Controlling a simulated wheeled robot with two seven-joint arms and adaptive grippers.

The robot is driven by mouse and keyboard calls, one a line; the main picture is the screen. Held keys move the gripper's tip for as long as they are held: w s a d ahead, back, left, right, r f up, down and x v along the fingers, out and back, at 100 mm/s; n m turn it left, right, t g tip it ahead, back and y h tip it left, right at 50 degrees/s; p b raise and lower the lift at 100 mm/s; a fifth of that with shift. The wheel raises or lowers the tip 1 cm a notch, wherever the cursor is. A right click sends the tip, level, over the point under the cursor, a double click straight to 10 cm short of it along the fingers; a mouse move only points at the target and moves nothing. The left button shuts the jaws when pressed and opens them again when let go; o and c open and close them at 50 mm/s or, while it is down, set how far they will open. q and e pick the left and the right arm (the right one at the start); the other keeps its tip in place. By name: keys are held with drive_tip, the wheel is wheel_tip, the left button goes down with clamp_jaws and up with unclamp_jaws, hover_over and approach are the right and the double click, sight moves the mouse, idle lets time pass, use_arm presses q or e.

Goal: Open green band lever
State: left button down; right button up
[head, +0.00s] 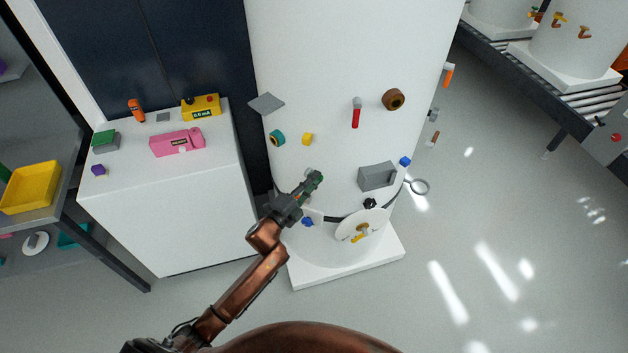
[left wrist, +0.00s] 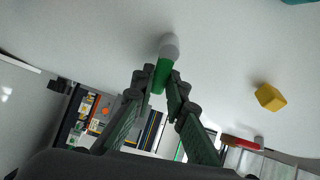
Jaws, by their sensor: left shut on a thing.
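The green band lever (left wrist: 162,75) has a green grip and a pale grey rounded end, and stands out from the white tank (head: 330,60). In the left wrist view my left gripper (left wrist: 158,88) has its two fingers on either side of the green grip, shut on it. In the head view my left gripper (head: 310,185) reaches the lower left of the tank front, and its fingers hide most of the lever. My right gripper is in neither view.
Near the gripper on the tank are a yellow cube (head: 307,139), a teal ring (head: 277,138), a red-handled lever (head: 356,113), a grey box (head: 377,176) and a blue knob (head: 307,222). A white cabinet (head: 165,225) stands to the left. Floor at right is clear.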

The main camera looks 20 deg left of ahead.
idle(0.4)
use_arm(q)
drive_tip(key=n, duration=0.1)
drive_tip(key=r+n+p, duration=0.1)
drive_tip(key=n, duration=0.1)
drive_tip(key=n+t, duration=0.1)
drive_tip(key=shift+a+r+n, duration=0.15)
drive_tip(key=shift+a+n, duration=0.1)
drive_tip(key=shift+n, duration=0.15)
drive_tip(key=n, duration=0.1)
drive_tip(key=n+t+p, duration=0.1)
drive_tip(key=n, duration=0.1)
drive_tip(key=a+r+n+y+p, duration=0.1)
drive_tip(key=n, duration=0.1)
drive_tip(key=shift+t, duration=0.3)
drive_tip(key=n, duration=0.1)
drive_tip(key=n+y+p, duration=0.1)
drive_tip(key=n, duration=0.1)
drive_tip(key=a+n+y+p, duration=0.1)
drive_tip(key=n, duration=0.1)
drive_tip(key=shift+w+r+t, duration=0.15)
drive_tip(key=shift+r+t, duration=0.1)
drive_tip(key=shift+t, duration=0.15)
drive_tip(key=shift+a+n+y+p, duration=0.15)
drive_tip(key=shift+n+p, duration=0.05)
drive_tip(key=shift+n, duration=0.55)
drive_tip(key=shift+a+n+y+p, duration=0.15)
drive_tip(key=shift+n, duration=0.6)
